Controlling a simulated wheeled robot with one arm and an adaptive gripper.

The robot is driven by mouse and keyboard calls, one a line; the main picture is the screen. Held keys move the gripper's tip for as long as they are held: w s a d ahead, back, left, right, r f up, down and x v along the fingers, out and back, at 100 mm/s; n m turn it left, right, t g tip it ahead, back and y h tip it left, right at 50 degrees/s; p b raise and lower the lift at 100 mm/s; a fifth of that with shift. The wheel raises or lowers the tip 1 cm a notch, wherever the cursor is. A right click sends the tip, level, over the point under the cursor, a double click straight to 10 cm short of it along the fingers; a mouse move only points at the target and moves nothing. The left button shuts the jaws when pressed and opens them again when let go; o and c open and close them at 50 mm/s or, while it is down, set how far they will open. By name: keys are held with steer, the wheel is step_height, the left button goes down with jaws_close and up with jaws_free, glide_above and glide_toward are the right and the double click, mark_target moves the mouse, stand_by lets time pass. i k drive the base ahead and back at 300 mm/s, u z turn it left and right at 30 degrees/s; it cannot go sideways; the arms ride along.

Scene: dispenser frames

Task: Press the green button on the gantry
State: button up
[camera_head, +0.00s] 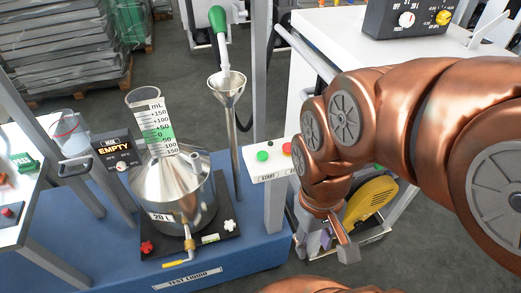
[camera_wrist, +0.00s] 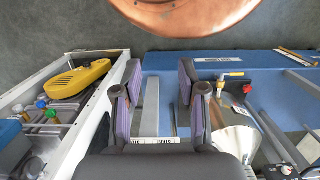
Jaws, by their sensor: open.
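The green button (camera_head: 262,156) sits beside a red button (camera_head: 287,148) on a small white panel (camera_head: 271,171) labelled START, at the centre of the head view. In the wrist view, the panel's label strip (camera_wrist: 163,142) shows between my fingers, upside down; the buttons are hidden there. My gripper (camera_head: 334,240) is to the right of the panel in the head view, pointing down, apart from the green button. In the wrist view my gripper (camera_wrist: 160,78) shows two separated fingers with purple pads and nothing held between them.
A steel funnel vessel (camera_head: 174,190) and a thin funnel stand (camera_head: 234,140) are left of the panel on the blue base (camera_head: 262,254). A white cart with a yellow part (camera_head: 369,200) is on the right, near my arm. A post (camera_head: 261,70) rises behind the panel.

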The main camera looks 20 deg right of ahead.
mark_target(262, 155)
steer(key=z, duration=0.95)
steer(key=k, duration=1.25)
steer(key=u, duration=1.55)
steer(key=i, duration=0.5)
steer(key=u, duration=0.05)
